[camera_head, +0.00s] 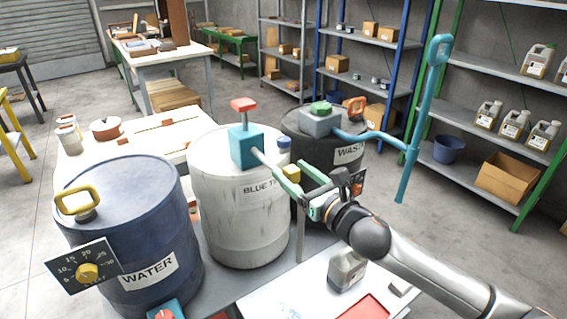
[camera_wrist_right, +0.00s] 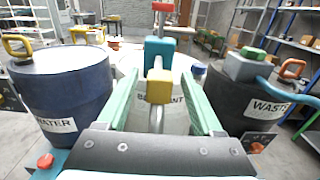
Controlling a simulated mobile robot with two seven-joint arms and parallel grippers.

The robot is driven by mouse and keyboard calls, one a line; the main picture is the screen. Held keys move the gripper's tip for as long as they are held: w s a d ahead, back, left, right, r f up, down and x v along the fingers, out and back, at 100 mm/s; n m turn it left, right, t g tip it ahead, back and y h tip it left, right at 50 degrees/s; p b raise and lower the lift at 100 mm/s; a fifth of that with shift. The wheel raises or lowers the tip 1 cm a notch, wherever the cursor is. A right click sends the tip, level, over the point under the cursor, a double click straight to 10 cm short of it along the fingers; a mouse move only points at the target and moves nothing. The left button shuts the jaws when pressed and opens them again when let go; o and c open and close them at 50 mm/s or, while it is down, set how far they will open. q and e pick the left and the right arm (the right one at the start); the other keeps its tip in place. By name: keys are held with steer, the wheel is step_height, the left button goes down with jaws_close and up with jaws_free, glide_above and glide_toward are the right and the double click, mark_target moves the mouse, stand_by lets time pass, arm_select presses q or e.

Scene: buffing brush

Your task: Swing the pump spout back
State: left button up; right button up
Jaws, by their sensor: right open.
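The pump (camera_head: 244,145) is a teal block with a red T-shaped handle (camera_head: 243,104) on top of the white drum (camera_head: 226,215). Its thin pale spout (camera_head: 263,161) points right and toward me, with a yellow block (camera_head: 291,172) on it. In the right wrist view the yellow block (camera_wrist_right: 159,86) stands in front of the pump (camera_wrist_right: 159,52), and the spout (camera_wrist_right: 156,120) bends down below it. My right gripper (camera_head: 299,180) is open, its green fingers on either side of the yellow block with gaps showing in the wrist view. My left gripper is out of view.
A blue WATER drum (camera_head: 125,215) stands left, with a yellow handle and dial. A dark WASTE drum (camera_head: 345,155) stands right, with a teal pipe (camera_head: 410,150) rising beside it. A blue cap (camera_head: 284,146) sits on the white drum. A white table (camera_head: 290,290) lies in front.

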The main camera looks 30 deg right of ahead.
steer(key=shift+w+a, duration=0.2)
steer(key=shift+w, duration=0.85)
steer(key=shift+w+a, duration=0.15)
steer(key=shift+w, duration=0.85)
jaws_close()
